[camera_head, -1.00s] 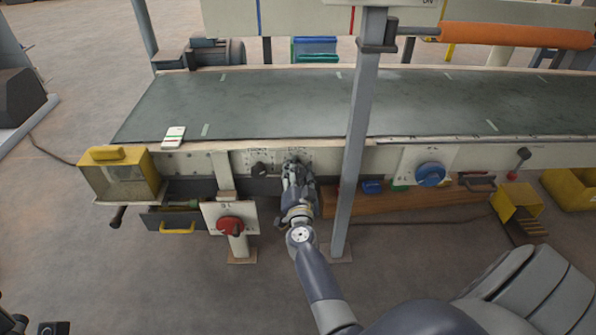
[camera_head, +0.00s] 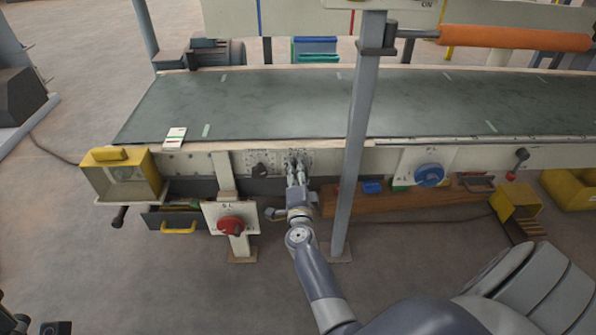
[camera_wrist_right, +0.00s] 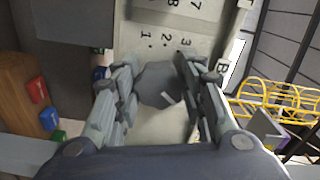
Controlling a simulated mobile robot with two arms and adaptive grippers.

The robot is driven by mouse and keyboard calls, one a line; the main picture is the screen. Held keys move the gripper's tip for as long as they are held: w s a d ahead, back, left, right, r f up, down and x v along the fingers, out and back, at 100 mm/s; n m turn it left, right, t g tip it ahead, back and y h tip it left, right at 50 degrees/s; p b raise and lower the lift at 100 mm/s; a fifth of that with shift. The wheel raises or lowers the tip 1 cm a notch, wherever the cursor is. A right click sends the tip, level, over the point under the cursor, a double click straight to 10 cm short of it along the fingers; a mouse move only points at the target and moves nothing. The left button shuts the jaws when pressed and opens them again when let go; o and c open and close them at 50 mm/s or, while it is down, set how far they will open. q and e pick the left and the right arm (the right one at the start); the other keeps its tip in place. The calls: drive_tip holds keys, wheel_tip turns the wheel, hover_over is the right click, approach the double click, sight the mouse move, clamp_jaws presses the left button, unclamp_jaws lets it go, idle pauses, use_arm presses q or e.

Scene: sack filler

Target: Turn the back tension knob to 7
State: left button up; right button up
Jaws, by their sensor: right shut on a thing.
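A pale panel (camera_head: 233,165) on the conveyor's front side carries two dark knobs. The left knob (camera_head: 260,170) stands free. The right knob is largely hidden by my right gripper (camera_head: 295,167) in the head view. In the right wrist view, my right gripper (camera_wrist_right: 158,82) is shut on this dark grey, faceted knob (camera_wrist_right: 157,80), one finger on each side. A short light mark shows on the knob. The numbered plate (camera_wrist_right: 150,22) behind it shows 1, 2, 3 and 7. Dark parts at the head view's bottom left may be my left gripper (camera_head: 50,328); its jaws cannot be made out.
A grey upright post (camera_head: 352,150) stands just right of my right gripper. A red knob (camera_head: 230,224) on a white plate sits lower left, and a blue knob (camera_head: 430,174) to the right. A yellow box lamp (camera_head: 122,172) and an open drawer (camera_head: 176,222) are at the left.

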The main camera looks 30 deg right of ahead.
drive_tip(key=shift+m, duration=2.1)
drive_tip(key=shift+d, duration=0.1)
drive_tip(key=o, duration=1.1)
